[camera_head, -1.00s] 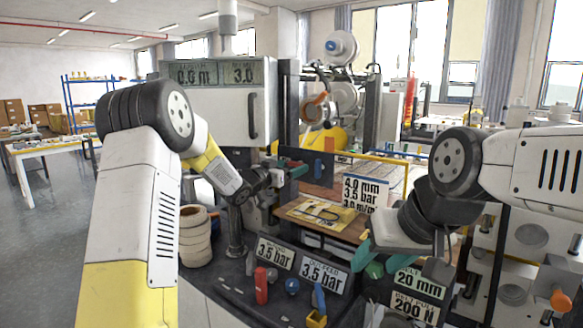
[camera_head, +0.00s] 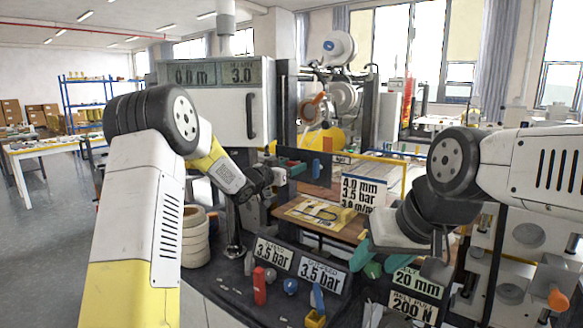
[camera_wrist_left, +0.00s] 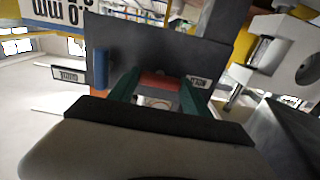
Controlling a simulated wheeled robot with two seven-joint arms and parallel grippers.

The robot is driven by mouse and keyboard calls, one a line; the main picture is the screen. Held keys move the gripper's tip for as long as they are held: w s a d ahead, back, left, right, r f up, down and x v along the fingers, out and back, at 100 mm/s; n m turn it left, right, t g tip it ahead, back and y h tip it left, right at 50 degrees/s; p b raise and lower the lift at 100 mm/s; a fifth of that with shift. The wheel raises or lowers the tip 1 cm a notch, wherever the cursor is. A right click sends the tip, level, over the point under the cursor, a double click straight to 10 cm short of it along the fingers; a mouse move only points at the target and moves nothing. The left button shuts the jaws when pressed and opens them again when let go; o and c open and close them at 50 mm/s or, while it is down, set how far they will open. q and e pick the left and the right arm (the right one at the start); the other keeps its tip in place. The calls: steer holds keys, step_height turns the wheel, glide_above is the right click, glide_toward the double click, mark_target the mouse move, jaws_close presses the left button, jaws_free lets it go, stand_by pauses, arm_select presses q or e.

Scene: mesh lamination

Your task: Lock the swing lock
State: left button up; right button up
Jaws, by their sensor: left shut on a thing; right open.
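The swing lock appears as a dark upright plate (camera_head: 305,182) at the middle of the machine front. In the left wrist view the plate (camera_wrist_left: 205,60) carries a blue upright tab (camera_wrist_left: 101,68), small white labels and a red bar (camera_wrist_left: 159,82). My left gripper (camera_head: 288,167) is at the plate's left part. In the wrist view its green fingers (camera_wrist_left: 158,92) are shut on the red bar, one on each side. My right gripper (camera_head: 373,258) is open and empty at the lower right, away from the plate. The lock's latching parts cannot be made out.
A wooden bed with a yellow sheet (camera_head: 320,212) lies below the plate. Setting signs (camera_head: 321,273) stand in front, with a red cylinder (camera_head: 260,286) and small parts on the dark bench. A white cabinet (camera_head: 215,105) stands behind my left arm, and stacked rolls (camera_head: 195,238) beside it.

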arm_select(q)
steer(key=shift+m, duration=0.3)
steer(key=m, duration=0.4)
steer(key=shift+m, duration=6.5)
steer(key=shift+f, duration=0.1)
steer(key=o, duration=1.4)
steer(key=shift+c, duration=0.2)
